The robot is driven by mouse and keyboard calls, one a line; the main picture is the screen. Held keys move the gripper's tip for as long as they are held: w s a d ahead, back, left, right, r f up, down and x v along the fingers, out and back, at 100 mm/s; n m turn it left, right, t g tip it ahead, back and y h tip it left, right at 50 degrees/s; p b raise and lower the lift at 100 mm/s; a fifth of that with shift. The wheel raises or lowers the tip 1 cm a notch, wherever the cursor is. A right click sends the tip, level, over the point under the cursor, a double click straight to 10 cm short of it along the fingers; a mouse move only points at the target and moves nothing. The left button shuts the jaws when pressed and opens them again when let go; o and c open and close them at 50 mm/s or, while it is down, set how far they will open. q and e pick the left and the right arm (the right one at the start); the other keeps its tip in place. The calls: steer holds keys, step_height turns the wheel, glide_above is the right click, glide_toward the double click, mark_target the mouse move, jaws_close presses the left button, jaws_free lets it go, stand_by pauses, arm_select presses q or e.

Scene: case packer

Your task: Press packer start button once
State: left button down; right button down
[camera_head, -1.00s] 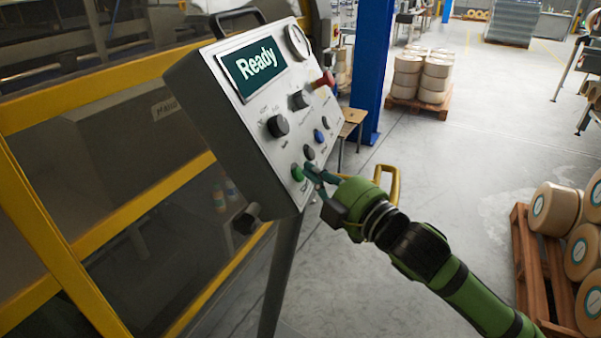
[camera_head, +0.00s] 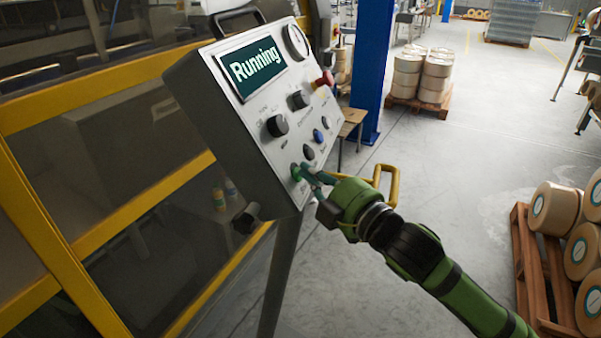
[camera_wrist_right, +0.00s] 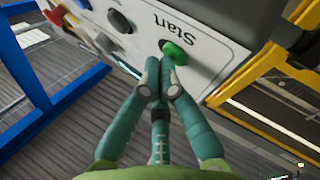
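The packer's grey control panel (camera_head: 262,128) stands tilted on a post, and its screen (camera_head: 257,68) reads "Running". The green start button (camera_head: 296,172) is low on the panel; in the right wrist view the green button (camera_wrist_right: 176,54) sits beside the label "Start". My right gripper (camera_head: 304,171) is at the button, and in the right wrist view its teal fingers (camera_wrist_right: 160,75) are drawn together with nothing held. The fingertips overlap the button's lower edge; exact contact cannot be told. My left gripper is not in view.
Dark knobs (camera_head: 278,126), a blue button (camera_head: 319,136) and a red button (camera_head: 325,79) are on the same panel. A yellow guard frame (camera_head: 110,81) stands at the left. A pallet of rolls (camera_head: 535,270) is at the right, with clear floor between.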

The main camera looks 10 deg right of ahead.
steer(key=shift+s+d+r+p, duration=0.35)
steer(key=shift+d+p, duration=0.15)
steer(key=shift+d, duration=0.05)
steer(key=shift+s+d+r+p, duration=0.3)
steer(key=shift+d+r+p, duration=0.1)
steer(key=shift+d, duration=0.25)
steer(key=shift+s+d+r+p, duration=0.3)
steer(key=shift+d+r, duration=0.15)
steer(key=shift+d, duration=0.25)
steer(key=shift+s+d+r+p, duration=0.25)
steer(key=shift+d+r+p, duration=0.15)
steer(key=shift+d, duration=0.25)
